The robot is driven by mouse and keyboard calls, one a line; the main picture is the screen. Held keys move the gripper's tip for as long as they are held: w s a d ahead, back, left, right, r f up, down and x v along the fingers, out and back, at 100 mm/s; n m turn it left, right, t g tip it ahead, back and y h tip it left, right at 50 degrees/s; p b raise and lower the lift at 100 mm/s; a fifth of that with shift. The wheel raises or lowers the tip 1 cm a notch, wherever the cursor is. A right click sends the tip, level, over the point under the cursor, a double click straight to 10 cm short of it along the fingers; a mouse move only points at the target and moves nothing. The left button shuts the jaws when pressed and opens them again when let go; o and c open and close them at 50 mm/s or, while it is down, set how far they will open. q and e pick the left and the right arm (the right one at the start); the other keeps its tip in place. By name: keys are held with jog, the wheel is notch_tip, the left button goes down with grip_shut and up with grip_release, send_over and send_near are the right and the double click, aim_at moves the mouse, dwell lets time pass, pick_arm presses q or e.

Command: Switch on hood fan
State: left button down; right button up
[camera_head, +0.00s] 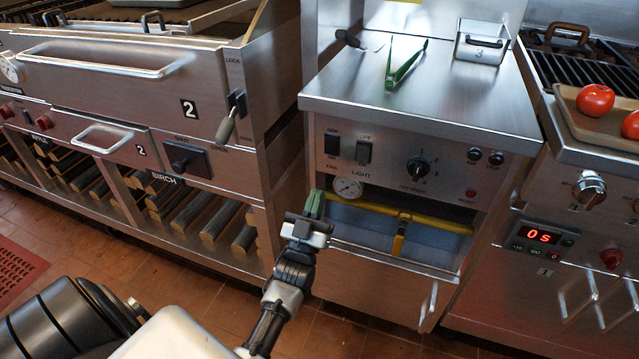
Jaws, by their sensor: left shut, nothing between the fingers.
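The hood fan switch (333,145) is a black rocker at the left end of the steel control panel (450,170), with a FAN label below it. A second black rocker, the light switch (364,152), sits just to its right above a LIGHT label. I cannot tell which way either rocker is tipped. My left gripper (314,203) is shut and empty, its green-tipped fingers pointing up, below and slightly left of the fan switch in the picture. It appears apart from the switch. My right gripper is not in view.
A black rotary knob (418,169) and a round gauge (348,188) are near the switches. A yellow pipe (430,222) with a valve handle crosses the open bay below. Green tongs (405,64) lie on the steel top. The grill with a lever (229,118) stands left.

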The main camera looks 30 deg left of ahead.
pick_arm(q)
jog(key=v, duration=0.5)
jog(key=shift+w+f, duration=0.2)
jog(key=shift+f, duration=0.1)
